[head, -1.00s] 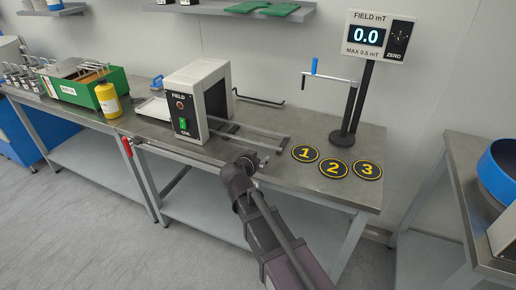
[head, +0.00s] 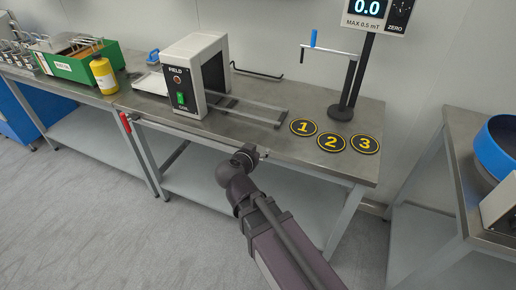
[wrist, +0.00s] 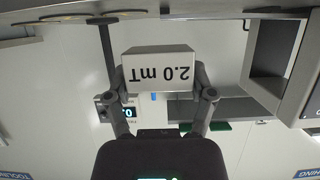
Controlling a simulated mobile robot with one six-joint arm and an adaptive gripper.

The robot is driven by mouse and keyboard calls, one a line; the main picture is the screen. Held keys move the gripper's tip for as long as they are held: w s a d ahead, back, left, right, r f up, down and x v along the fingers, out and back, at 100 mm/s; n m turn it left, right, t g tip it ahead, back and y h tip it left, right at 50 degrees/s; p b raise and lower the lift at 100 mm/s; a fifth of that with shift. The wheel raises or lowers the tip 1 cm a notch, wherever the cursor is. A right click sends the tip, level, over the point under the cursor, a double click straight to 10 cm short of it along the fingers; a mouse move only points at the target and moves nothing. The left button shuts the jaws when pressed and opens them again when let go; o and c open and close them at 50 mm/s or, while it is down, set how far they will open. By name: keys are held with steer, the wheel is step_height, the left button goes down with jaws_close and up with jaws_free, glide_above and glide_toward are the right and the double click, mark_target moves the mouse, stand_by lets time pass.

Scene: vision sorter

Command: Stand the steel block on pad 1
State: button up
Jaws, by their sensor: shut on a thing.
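The steel block (wrist: 158,72), a pale block marked "2.0 mT", is held between the two fingers of my gripper (wrist: 162,88). Its marking reads upside down in the wrist view. In the head view my gripper (head: 252,154) is at the bench's front edge, left of and nearer than pad 1; the block cannot be made out there. Pad 1 (head: 303,127) is a black disc with a yellow ring and number, lying flat and bare on the bench. Pad 2 (head: 331,142) and pad 3 (head: 365,144) lie to its right, also bare.
The field coil box (head: 195,80) stands left of the pads, with rails (head: 250,112) reaching toward them. A meter post (head: 352,85) with a blue-handled crank arm stands behind the pads; its display reads 0.0. A yellow bottle (head: 104,76) and green crate (head: 75,65) are further left.

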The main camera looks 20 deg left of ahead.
mark_target(258, 149)
steer(key=shift+r, duration=0.1)
stand_by(0.3)
step_height(258, 149, up, 15)
steer(key=p, duration=1.5)
step_height(258, 149, down, 15)
steer(key=b, duration=1.5)
steer(key=shift+w, duration=0.15)
steer(key=w+a, duration=0.1)
steer(key=w, duration=0.3)
steer(key=w+a+f+b, duration=0.1)
steer(key=w+a, duration=0.1)
steer(key=w, duration=0.2)
steer(key=w+a, duration=0.1)
steer(key=w, duration=0.3)
steer(key=shift+w+a+f, duration=0.1)
steer(key=shift+a+f, duration=0.1)
steer(key=shift+a, duration=0.2)
